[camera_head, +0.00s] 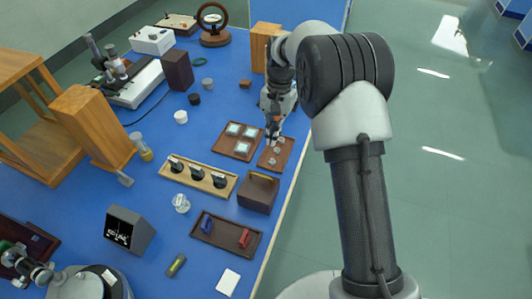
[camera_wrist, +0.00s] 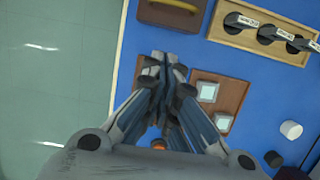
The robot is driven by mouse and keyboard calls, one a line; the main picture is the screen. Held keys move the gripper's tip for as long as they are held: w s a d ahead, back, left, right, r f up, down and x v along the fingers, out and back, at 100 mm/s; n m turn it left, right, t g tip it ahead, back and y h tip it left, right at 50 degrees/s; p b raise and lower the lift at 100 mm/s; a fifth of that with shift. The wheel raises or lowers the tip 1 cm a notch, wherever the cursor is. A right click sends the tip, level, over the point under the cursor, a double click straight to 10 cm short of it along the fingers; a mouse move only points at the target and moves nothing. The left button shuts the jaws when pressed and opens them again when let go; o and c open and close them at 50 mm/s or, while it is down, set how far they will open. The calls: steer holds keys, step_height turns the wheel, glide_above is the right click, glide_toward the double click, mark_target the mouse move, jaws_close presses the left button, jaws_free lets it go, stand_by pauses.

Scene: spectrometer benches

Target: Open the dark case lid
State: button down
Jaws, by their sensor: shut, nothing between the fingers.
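A dark brown case (camera_head: 255,198) with a yellowish strip on its top stands near the right edge of the blue bench. Its lid appears shut. In the wrist view the case (camera_wrist: 152,14) is at the top, cut off by the picture edge, with a tan handle-like strip on it. My gripper (camera_head: 272,142) is shut and empty, over the small brown tray behind the case. In the wrist view the closed fingertips (camera_wrist: 163,62) point toward the case and are apart from it.
A wooden holder with several black pieces (camera_head: 215,191) lies left of the case. A brown tray with pale square plates (camera_head: 219,149) is beside my gripper. A tray with a blue and a red item (camera_head: 221,243) lies in front. The floor (camera_head: 450,200) is clear at right.

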mark_target(259, 188)
steer(key=b+x, duration=0.3)
steer(key=x, duration=0.8)
steer(key=shift+f, duration=0.1)
steer(key=shift+s+a+r+b, duration=0.3)
steer(key=shift+s+r, duration=0.35)
steer(key=shift+s, duration=0.05)
steer(key=shift+s+a+r+b, duration=0.3)
steer(key=shift+s+r, duration=0.35)
steer(key=shift+r, duration=0.1)
steer(key=shift+s+r+t, duration=0.2)
steer(key=shift+r+t, duration=0.1)
steer(key=shift+t, duration=0.1)
